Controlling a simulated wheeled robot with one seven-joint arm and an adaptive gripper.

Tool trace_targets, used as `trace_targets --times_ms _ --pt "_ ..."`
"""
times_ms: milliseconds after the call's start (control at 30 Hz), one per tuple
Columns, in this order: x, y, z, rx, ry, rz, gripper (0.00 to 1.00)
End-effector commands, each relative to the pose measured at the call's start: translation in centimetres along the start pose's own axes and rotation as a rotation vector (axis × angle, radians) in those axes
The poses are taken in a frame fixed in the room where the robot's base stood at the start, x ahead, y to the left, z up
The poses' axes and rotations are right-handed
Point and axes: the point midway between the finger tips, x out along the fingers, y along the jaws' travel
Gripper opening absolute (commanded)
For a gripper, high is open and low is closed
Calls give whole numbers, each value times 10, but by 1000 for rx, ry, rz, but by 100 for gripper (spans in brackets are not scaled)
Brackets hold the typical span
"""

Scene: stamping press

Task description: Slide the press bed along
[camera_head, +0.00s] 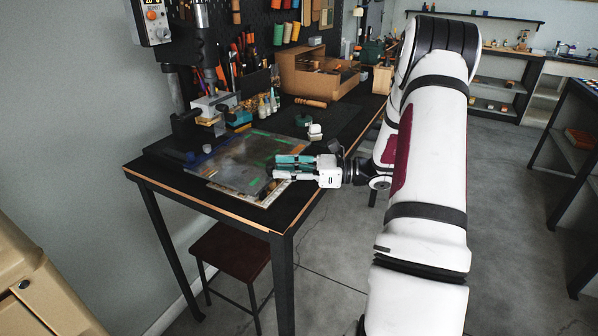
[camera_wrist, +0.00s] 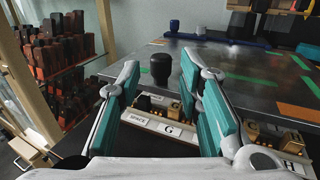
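The press bed (camera_head: 235,160) is a flat grey metal plate with green marks on the black bench. In the wrist view the press bed (camera_wrist: 235,75) also has orange marks, and a black knob (camera_wrist: 161,68) stands near its close edge. My gripper (camera_head: 276,167), with teal finger pads, is at the bed's right front edge. In the wrist view my gripper (camera_wrist: 159,85) is open, with the knob ahead between its fingertips. I see no clear contact. A tray of labelled type blocks (camera_wrist: 165,128) lies below the near edge. The knob is not distinct in the head view.
The press (camera_head: 190,115) stands at the bed's far left. A cardboard box (camera_head: 315,72), small bottles (camera_head: 268,104) and a white-topped item (camera_head: 315,131) are behind on the bench. A stool (camera_head: 232,252) is under it. Open floor lies to the right.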

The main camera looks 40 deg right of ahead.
Motion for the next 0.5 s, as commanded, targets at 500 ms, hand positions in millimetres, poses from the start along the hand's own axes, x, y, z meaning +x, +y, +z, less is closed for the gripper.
trace_targets --times_ms 500 --pt "18 1 -1 2 1 5 0"
